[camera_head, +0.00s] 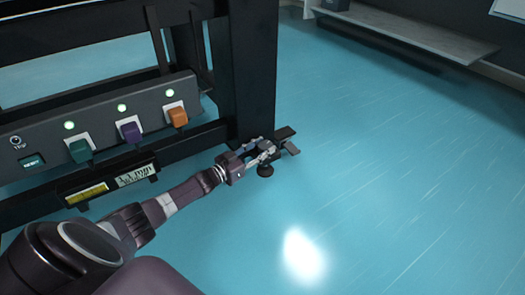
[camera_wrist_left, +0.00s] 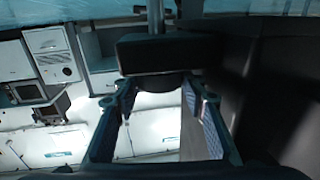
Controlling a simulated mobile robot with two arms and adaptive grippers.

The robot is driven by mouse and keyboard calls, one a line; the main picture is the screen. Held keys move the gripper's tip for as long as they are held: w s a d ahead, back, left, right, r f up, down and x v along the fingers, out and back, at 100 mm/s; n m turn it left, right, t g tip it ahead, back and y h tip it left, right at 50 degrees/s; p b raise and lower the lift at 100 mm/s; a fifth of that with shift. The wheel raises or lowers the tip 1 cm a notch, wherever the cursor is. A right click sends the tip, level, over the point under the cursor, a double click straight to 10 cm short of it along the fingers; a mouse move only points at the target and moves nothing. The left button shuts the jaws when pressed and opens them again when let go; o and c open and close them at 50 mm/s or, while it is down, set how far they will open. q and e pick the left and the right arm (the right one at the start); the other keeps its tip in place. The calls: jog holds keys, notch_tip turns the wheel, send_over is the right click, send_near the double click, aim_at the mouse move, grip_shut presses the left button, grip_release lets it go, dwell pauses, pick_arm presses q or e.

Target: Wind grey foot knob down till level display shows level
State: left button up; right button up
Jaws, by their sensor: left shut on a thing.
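My left gripper (camera_head: 262,156) reaches in from the left at the foot of the black table leg, low over the floor. It is shut on the foot knob (camera_head: 265,170), a small dark round piece under a flat black bracket. In the left wrist view the two fingers (camera_wrist_left: 158,92) stand on either side of the dark knob (camera_wrist_left: 158,84), below a black block (camera_wrist_left: 157,53). A yellow-lit panel (camera_head: 87,194) and a white panel with black marks (camera_head: 137,176) sit on the lower rail; their reading is too small to tell. My right gripper is out of view.
A grey power strip (camera_head: 100,121) with green, purple and orange plugs and lit green lamps runs along the frame. The black table leg (camera_head: 254,70) stands right behind the gripper. The blue floor (camera_head: 400,180) to the right is clear. A low shelf (camera_head: 410,35) stands at the back.

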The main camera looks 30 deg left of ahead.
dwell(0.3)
pick_arm(q)
jog(key=o, duration=1.2)
jog(key=shift+c, duration=0.2)
